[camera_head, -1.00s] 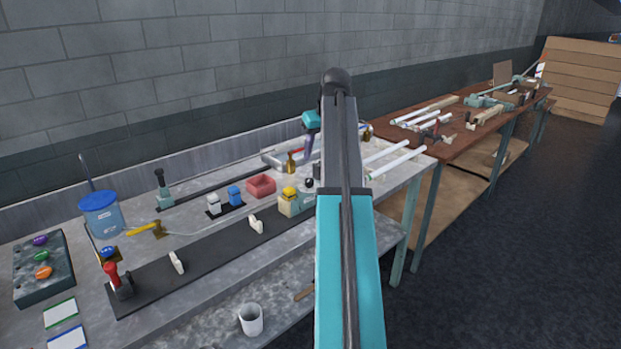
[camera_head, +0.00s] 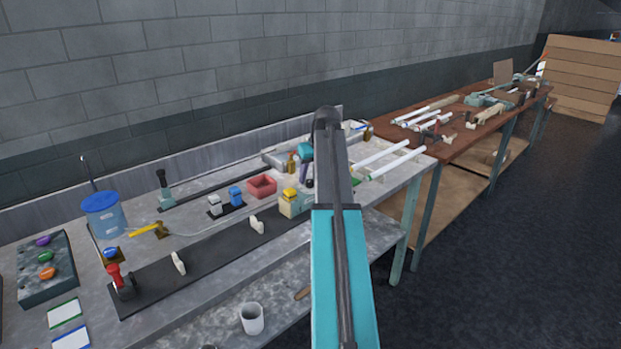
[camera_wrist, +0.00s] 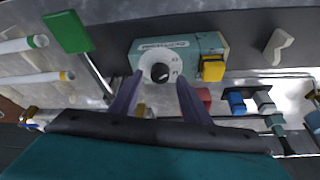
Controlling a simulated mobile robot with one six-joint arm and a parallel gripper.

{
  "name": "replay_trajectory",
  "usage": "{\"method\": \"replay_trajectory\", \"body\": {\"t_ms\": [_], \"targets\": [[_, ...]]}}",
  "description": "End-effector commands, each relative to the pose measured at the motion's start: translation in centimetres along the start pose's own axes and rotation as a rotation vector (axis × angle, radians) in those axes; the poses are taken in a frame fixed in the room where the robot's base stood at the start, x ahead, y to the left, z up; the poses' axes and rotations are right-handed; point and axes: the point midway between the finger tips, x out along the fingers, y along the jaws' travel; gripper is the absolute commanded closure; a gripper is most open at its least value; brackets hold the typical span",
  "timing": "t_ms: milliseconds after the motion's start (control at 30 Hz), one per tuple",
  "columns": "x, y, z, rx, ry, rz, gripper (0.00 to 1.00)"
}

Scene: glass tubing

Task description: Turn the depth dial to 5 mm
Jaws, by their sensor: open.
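The depth dial (camera_wrist: 160,72) is a black knob on a white disc, set on a pale green box (camera_wrist: 190,48) in the wrist view. Small marks show beside the disc; I cannot read the setting. A yellow block (camera_wrist: 213,68) sits at the box's right end. My gripper (camera_wrist: 159,79) is open, its two purple fingers on either side of the dial, with no clear contact. In the head view the box (camera_head: 290,207) stands at the right end of a dark rail, and my arm hides part of it.
A red tray (camera_head: 262,186) and blue and white blocks (camera_head: 235,196) stand near the box. A green plate (camera_wrist: 68,32) on a rod is at the left in the wrist view. White tubes (camera_head: 385,157) lie to the right. A blue bucket (camera_head: 103,215) stands far left.

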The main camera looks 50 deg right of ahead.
Motion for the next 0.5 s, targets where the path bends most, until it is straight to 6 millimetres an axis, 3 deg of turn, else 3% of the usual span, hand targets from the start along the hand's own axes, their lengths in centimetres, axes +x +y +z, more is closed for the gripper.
{"method": "replay_trajectory", "body": {"t_ms": [200,500], "targets": [[1.5,0.0,0.0,0.000,0.000,0.001,0.57],[1.8,0.1,0.0,0.001,0.000,0.001,0.57]]}}
